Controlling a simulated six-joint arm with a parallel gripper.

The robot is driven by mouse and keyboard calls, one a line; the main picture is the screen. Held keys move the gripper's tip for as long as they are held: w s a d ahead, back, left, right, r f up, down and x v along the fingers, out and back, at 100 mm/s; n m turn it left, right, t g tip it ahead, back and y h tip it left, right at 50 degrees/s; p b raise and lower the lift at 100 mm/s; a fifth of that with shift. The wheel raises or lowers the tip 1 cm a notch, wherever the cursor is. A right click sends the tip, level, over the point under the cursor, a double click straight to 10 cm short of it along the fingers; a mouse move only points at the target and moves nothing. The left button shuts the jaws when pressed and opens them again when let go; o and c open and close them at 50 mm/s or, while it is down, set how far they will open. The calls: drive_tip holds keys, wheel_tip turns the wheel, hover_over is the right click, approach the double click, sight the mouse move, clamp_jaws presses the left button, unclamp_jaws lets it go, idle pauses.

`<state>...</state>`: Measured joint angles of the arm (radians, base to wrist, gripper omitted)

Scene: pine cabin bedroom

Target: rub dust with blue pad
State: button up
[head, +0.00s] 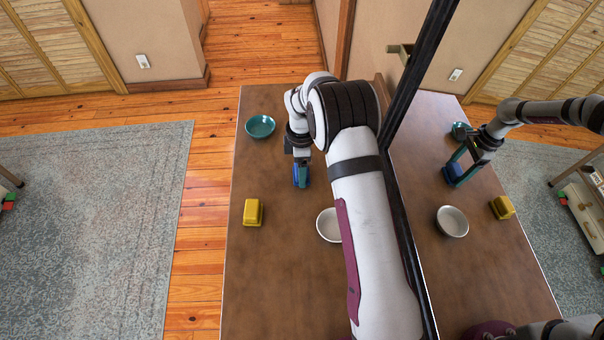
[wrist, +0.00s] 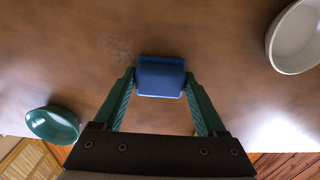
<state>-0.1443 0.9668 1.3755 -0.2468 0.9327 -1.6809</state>
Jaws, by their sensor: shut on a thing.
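The blue pad (wrist: 160,77) is between the two green fingers of my gripper (wrist: 159,84), which is shut on it. In the head view the pad (head: 301,177) hangs under my wrist over the upper middle of the brown wooden table (head: 270,280). I cannot tell whether the pad touches the tabletop. A faint grey speckled patch, apparently the dust (wrist: 116,47), lies on the wood just up and left of the pad in the wrist view. I cannot make out the dust in the head view.
A teal bowl (head: 260,126) stands at the table's far left. A yellow block-like thing (head: 253,212) lies near the left edge. A white bowl (head: 328,225) is partly hidden by my arm. A dark-framed mirror (head: 407,80) along the right side reflects everything. The near tabletop is clear.

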drive_tip(key=shift+w, duration=4.25)
drive_tip(key=shift+d, duration=0.4)
drive_tip(key=shift+s, duration=6.05)
drive_tip(key=shift+w, duration=6.1)
wheel_tip(320, 180, up, 8)
drive_tip(key=shift+r, duration=0.1)
